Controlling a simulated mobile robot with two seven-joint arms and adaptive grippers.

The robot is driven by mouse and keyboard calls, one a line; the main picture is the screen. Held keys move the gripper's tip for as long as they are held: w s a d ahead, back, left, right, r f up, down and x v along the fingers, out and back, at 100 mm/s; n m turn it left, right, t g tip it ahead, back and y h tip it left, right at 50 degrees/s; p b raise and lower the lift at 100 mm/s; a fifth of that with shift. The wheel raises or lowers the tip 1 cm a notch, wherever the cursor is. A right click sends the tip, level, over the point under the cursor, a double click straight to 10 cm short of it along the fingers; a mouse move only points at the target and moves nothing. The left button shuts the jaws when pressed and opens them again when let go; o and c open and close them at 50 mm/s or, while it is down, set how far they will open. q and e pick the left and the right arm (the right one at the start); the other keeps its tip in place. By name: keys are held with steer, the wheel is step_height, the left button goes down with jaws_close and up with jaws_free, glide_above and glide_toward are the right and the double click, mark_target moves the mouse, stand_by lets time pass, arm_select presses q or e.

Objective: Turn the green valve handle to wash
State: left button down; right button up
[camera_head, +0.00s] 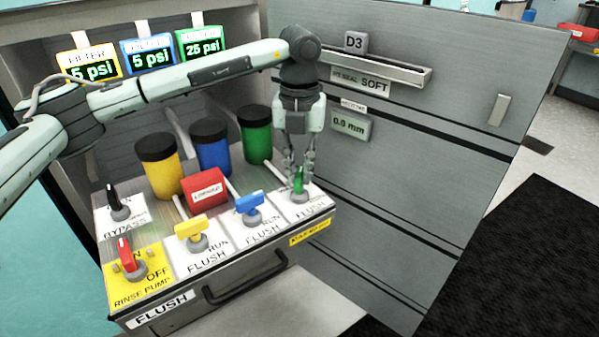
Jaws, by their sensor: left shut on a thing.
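The green valve handle (298,181) stands on its round base at the right end of the panel, with a label partly reading "FLUSH" in front of it. My left gripper (301,172) comes down from above and is shut on the green handle, its fingers hiding part of it. The label's other words near the green handle are partly covered, so I cannot tell which setting it points to. My right gripper is not in view.
A yellow handle (190,227), a blue handle (250,203), a red switch (125,252) and a black knob (114,197) share the panel. Yellow (160,170), blue (210,150) and green (255,140) canisters stand behind. A grey cabinet front (420,150) rises close on the right.

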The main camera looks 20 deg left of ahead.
mark_target(299, 175)
arm_select(q)
steer(key=n, duration=0.2)
steer(key=shift+n, duration=0.4)
steer(key=n, duration=0.2)
steer(key=shift+n+b, duration=0.3)
steer(key=shift+n, duration=1.5)
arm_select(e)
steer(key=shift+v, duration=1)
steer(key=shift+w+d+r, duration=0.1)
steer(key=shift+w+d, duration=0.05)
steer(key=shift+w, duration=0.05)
arm_select(q)
steer(key=c, duration=1.5)
jaws_free()
steer(key=shift+c, duration=0.2)
steer(key=shift+r, duration=0.15)
step_height(299, 175, up, 12)
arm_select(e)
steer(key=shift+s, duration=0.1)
